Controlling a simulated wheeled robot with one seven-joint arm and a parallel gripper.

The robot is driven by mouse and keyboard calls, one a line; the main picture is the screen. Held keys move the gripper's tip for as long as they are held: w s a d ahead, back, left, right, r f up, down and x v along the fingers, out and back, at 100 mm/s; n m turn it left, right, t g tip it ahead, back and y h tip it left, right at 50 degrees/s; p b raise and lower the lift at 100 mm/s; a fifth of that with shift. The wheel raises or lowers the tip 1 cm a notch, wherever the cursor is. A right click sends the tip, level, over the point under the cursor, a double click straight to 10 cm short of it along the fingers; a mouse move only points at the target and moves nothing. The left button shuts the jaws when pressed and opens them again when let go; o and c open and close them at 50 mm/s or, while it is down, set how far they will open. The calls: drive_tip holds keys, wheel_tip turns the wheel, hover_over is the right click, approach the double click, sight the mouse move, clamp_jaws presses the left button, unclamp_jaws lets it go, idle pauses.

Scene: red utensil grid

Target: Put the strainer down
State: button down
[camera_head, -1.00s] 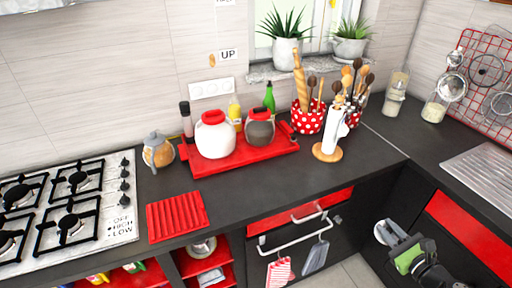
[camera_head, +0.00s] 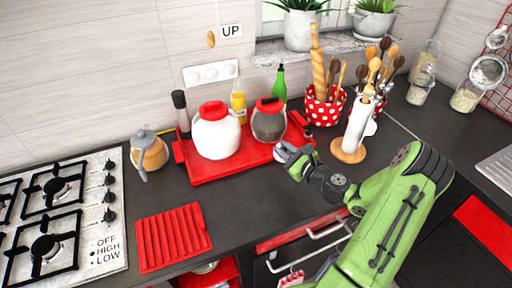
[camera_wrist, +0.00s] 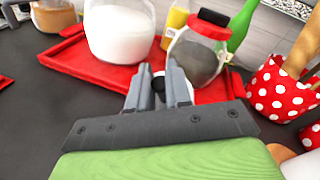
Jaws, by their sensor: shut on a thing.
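My gripper (camera_head: 294,158) is above the dark worktop at the front right of the red tray, with its fingers pointing toward the tray. In the wrist view the fingers (camera_wrist: 159,84) are close together on a small pale and dark piece. A pale rounded thing shows at the fingertips in the head view, which I take for the strainer (camera_head: 281,153). Its mesh and most of its shape are hidden or too small to tell. I cannot tell whether it touches the counter.
The red tray (camera_head: 200,176) carries a white jar (camera_head: 215,135), a dark-filled jar (camera_head: 268,124) and bottles. A paper-towel stand (camera_head: 348,153) and a polka-dot utensil pot (camera_head: 322,110) stand to the right. A red ribbed mat (camera_head: 173,238) lies left. Counter between mat and gripper is clear.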

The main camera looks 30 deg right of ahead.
drive_tip(key=f, duration=0.3)
drive_tip(key=f+b, duration=0.1)
drive_tip(key=f, duration=0.5)
drive_tip(key=shift+s+f+b, duration=0.15)
drive_tip(key=shift+s+b, duration=0.2)
drive_tip(key=shift+f, duration=0.2)
drive_tip(key=c, duration=1)
unclamp_jaws()
drive_tip(key=shift+c, duration=0.2)
